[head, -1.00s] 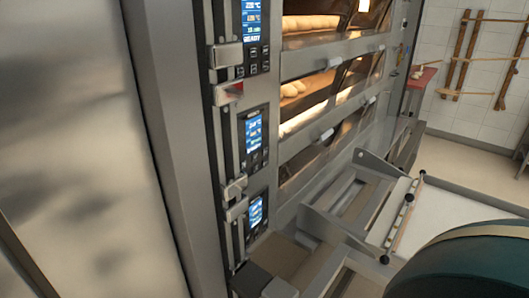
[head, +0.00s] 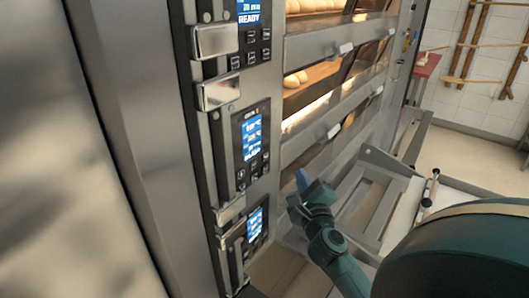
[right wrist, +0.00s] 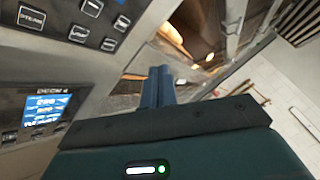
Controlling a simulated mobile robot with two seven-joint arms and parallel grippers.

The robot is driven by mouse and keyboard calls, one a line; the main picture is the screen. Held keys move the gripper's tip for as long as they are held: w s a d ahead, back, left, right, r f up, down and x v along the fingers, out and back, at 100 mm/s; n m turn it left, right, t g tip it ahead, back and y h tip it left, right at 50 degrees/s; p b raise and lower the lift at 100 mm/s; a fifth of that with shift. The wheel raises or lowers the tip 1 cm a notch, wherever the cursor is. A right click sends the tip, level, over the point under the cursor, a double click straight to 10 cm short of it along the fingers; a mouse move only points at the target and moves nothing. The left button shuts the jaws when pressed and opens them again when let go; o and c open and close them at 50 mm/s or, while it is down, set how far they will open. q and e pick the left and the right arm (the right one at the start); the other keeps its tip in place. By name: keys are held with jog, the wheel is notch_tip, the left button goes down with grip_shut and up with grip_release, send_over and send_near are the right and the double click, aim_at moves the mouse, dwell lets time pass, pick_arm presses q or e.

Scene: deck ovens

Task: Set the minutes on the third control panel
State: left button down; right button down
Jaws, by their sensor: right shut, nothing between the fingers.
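Control panels with lit blue screens run down the oven column in the head view: a top one showing READY (head: 250,14), a middle one (head: 252,138) and a lowest one (head: 255,228). Their labels are too blurred to number surely. My right gripper (head: 302,178) is shut and empty, to the right of the middle and lowest panels, apart from both. In the right wrist view its blue fingers (right wrist: 158,72) point towards the oven fronts. A lit panel (right wrist: 42,108) is left of them, with another panel's buttons (right wrist: 92,20) above. My left gripper is not in view.
Metal latches (head: 216,42) protrude left of the panels. Lit oven decks with bread (head: 312,80) lie to the right. A metal frame (head: 385,165) with a roller stands low at the right. A red-topped stand (head: 427,66) is farther back.

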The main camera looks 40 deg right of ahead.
aim_at(265, 156)
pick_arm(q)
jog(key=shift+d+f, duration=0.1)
pick_arm(e)
jog(key=shift+w+d+m+g, duration=0.15)
jog(key=shift+d+m+g, duration=0.15)
jog(key=shift+d+m, duration=0.35)
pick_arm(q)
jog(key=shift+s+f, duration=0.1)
pick_arm(e)
jog(key=shift+a, duration=0.1)
pick_arm(q)
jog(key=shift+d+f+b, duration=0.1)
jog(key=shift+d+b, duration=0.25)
jog(key=shift+b, duration=0.5)
pick_arm(e)
jog(key=w+a, duration=0.2)
jog(key=w, duration=0.6)
jog(key=shift+w+a, duration=0.2)
jog(key=shift+w, duration=0.05)
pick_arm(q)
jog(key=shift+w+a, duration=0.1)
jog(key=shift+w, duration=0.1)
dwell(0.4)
